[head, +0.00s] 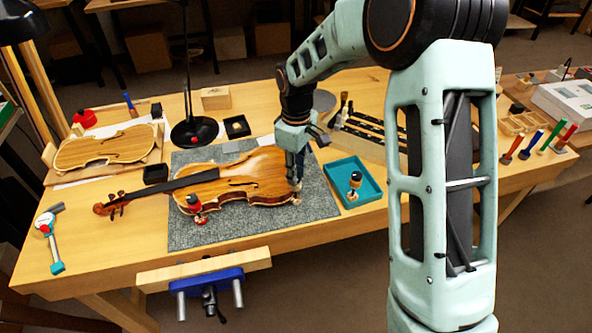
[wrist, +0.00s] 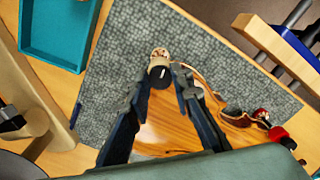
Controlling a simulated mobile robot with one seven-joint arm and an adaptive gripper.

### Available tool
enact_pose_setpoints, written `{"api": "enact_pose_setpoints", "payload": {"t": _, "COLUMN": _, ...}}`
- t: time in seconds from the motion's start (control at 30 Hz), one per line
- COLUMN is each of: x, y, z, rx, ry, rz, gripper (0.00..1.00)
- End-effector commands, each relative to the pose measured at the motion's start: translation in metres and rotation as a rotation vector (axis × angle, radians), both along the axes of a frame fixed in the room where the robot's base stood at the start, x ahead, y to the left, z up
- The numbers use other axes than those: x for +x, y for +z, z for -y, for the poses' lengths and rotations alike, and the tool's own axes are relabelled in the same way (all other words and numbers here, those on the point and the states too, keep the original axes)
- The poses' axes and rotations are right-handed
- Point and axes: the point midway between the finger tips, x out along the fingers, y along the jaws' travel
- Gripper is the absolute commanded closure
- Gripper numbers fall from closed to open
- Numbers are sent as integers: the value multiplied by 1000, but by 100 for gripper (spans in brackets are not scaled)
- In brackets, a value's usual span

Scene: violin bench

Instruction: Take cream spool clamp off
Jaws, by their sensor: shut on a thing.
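The violin (head: 240,178) lies flat on the grey mat, and part of its body shows in the wrist view (wrist: 165,130). My gripper (head: 296,178) reaches down to the violin's right end. In the wrist view my gripper (wrist: 165,73) is shut on the cream spool clamp (wrist: 159,56), which has a dark top. The clamp is at the violin's edge; the fingers partly hide it, and I cannot tell whether it still touches the wood. A red-topped clamp (head: 193,203) sits on the violin's near edge, and also shows in the wrist view (wrist: 277,132).
The teal tray (head: 373,193), holding one dark-topped clamp (head: 355,181), is right of the mat (head: 200,236). A blue vise (head: 207,283) is at the bench's front edge. A black lamp (head: 194,131) and a small dark box (head: 155,174) stand behind and left.

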Motion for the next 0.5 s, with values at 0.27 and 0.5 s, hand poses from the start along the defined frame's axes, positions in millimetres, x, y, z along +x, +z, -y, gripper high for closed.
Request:
{"api": "enact_pose_setpoints", "payload": {"t": 0.27, "x": 1, "y": 2, "z": 0, "rx": 1, "ry": 213, "rz": 2, "gripper": 100}}
{"api": "enact_pose_setpoints", "payload": {"t": 0.5, "x": 1, "y": 1, "z": 0, "rx": 1, "ry": 330, "rz": 3, "gripper": 100}}
